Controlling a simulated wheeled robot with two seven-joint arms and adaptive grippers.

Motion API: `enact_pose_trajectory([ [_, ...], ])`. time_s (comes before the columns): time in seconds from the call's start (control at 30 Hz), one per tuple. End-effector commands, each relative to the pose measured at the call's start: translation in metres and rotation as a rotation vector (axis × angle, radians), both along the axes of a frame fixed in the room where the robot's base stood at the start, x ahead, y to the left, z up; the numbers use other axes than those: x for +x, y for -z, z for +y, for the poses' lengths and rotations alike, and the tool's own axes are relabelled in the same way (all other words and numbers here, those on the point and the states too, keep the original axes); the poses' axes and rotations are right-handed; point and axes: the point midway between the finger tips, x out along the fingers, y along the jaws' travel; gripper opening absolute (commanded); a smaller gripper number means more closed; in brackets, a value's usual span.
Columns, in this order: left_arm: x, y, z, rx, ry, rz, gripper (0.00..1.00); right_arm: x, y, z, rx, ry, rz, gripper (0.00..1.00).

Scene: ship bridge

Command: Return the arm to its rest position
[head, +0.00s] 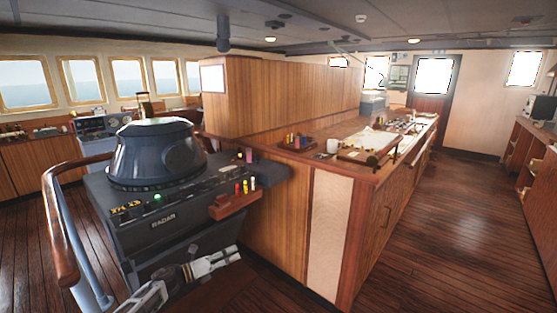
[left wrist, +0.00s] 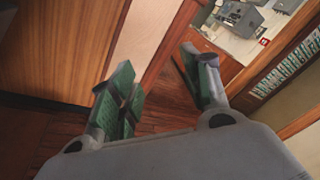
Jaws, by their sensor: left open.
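My left gripper (head: 222,262) shows at the bottom of the head view, low in front of the radar console (head: 165,220). Its arm comes in from the lower left. In the left wrist view its two green-padded fingers (left wrist: 160,90) stand apart, with nothing between them but floor and wood panels behind. The gripper is open and empty. My right gripper does not show in either view.
The radar console with its dark dome (head: 155,155) stands at the left, beside a curved wooden handrail (head: 58,225). A long wooden chart counter (head: 375,195) runs back at the centre, holding a white mug (head: 332,146). Open floor (head: 455,230) lies to the right.

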Motion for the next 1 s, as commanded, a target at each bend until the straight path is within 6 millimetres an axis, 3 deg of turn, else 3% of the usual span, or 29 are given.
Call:
enact_pose_trajectory([
  [0.03, -0.002, 0.019, 0.005, -0.045, -0.046, 0.067, 0.47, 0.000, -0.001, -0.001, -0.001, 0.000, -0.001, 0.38],
  [0.27, -0.014, 0.105, 0.038, -0.250, -0.274, 0.365, 0.47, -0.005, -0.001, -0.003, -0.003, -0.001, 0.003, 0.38],
  [0.47, -0.044, 0.187, 0.069, -0.422, -0.479, 0.615, 0.47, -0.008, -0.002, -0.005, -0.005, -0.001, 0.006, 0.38],
  [0.77, -0.114, 0.300, 0.106, -0.640, -0.769, 0.927, 0.47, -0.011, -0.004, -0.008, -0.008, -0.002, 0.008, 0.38],
  [1.0, -0.189, 0.379, 0.129, -0.793, -1.000, 1.136, 0.47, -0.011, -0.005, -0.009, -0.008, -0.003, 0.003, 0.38],
])
